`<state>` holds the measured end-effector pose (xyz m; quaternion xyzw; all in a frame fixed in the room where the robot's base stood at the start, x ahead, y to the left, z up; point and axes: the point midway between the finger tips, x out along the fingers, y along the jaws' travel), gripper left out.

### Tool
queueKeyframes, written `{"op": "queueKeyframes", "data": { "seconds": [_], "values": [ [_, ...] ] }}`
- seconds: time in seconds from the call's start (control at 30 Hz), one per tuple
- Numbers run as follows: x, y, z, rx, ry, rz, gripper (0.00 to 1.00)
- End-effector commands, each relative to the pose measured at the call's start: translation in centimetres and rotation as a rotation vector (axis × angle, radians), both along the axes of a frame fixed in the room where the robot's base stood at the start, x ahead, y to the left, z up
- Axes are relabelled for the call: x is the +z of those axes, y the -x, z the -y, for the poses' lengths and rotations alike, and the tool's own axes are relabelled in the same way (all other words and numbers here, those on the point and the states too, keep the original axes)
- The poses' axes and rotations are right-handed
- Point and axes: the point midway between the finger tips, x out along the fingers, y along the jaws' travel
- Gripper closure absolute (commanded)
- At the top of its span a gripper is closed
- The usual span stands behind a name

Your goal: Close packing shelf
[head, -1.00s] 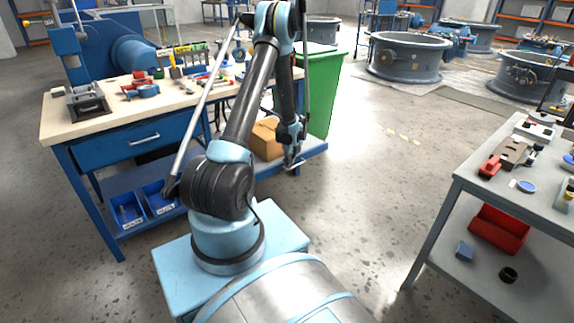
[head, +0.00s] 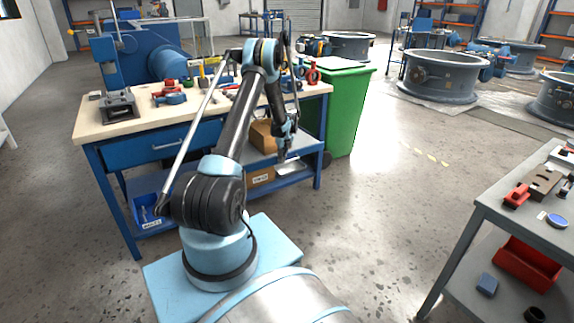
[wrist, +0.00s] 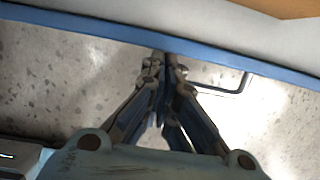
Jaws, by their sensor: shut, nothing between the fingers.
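The lower shelf of the workbench (head: 311,152) has a blue front edge. In the wrist view this blue edge (wrist: 95,28) crosses the upper part of the picture, with a dark bar handle (wrist: 240,84) standing out from it on the right. A pale surface (wrist: 200,18) lies behind the edge. My gripper (wrist: 165,60) is shut and empty, its fingertips at the blue edge, left of the handle; I cannot tell if they touch. In the head view my gripper (head: 283,156) is small, in front of the shelf. A cardboard box (head: 261,133) sits on the shelf, partly hidden by my arm.
A green bin (head: 343,110) stands right of the bench. A blue bin (head: 145,208) sits at the shelf's left end. A grey table (head: 490,208) with a red tray (head: 528,265) stands at the right. The floor between is clear.

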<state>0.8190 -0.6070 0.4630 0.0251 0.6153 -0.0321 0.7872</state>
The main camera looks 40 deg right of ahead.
Motion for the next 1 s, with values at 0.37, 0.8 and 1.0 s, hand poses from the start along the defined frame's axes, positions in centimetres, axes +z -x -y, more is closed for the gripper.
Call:
{"op": "queueKeyframes", "data": {
  "seconds": [0.37, 0.8, 1.0],
  "values": [
    [0.0, -6.4, 0.7, -0.001, 0.0, 0.001, 1.0],
    [0.0, -7.9, 0.8, -0.001, 0.001, 0.003, 1.0],
    [0.1, -8.1, 0.8, 0.0, 0.002, 0.006, 1.0]
  ]
}}
